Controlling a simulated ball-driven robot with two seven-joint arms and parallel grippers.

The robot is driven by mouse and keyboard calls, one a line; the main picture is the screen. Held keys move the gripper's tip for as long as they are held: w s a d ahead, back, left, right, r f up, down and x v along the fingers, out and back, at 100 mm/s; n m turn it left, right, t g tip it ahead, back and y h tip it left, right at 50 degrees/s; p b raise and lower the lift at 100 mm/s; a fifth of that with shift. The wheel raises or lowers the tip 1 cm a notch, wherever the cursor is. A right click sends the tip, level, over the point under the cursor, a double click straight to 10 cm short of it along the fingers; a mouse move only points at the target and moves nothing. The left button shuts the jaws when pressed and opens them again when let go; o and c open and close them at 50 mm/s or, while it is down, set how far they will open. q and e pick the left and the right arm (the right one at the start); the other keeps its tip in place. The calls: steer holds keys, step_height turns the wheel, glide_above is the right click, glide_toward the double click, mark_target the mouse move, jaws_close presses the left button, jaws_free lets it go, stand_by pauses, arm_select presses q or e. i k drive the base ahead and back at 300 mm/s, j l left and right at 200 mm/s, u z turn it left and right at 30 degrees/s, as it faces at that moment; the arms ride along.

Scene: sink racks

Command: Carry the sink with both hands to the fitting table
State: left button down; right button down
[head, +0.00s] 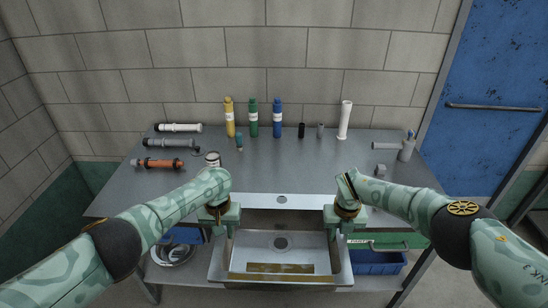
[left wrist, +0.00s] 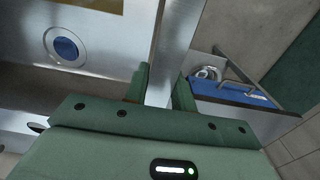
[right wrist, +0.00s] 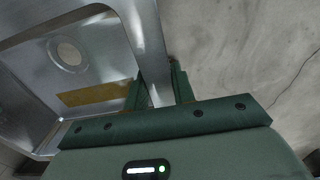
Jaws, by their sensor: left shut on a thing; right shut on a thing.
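The steel sink (head: 255,252) is in front of the fitting table (head: 285,172) in the head view. Its back ledge with the tap hole overlaps the table's front edge; I cannot tell if it touches the tabletop. My left gripper (head: 222,226) is shut on the sink's left rim, and my right gripper (head: 345,224) on its right rim. In the left wrist view the rim (left wrist: 166,50) lies between the fingers, with the drain hole at the left. In the right wrist view the rim (right wrist: 150,55) is between the fingers, beside the basin with a brown strip.
Yellow (head: 229,117), green (head: 252,118) and blue (head: 277,118) bottles stand along the table's back. Pipes (head: 165,163) lie at the left; a white tube (head: 345,120) stands at the right. A can (head: 212,159) is near my left arm. The tabletop's middle is clear. A blue bin (head: 375,263) sits below.

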mark_target(282, 180)
steer(key=i, duration=1.3)
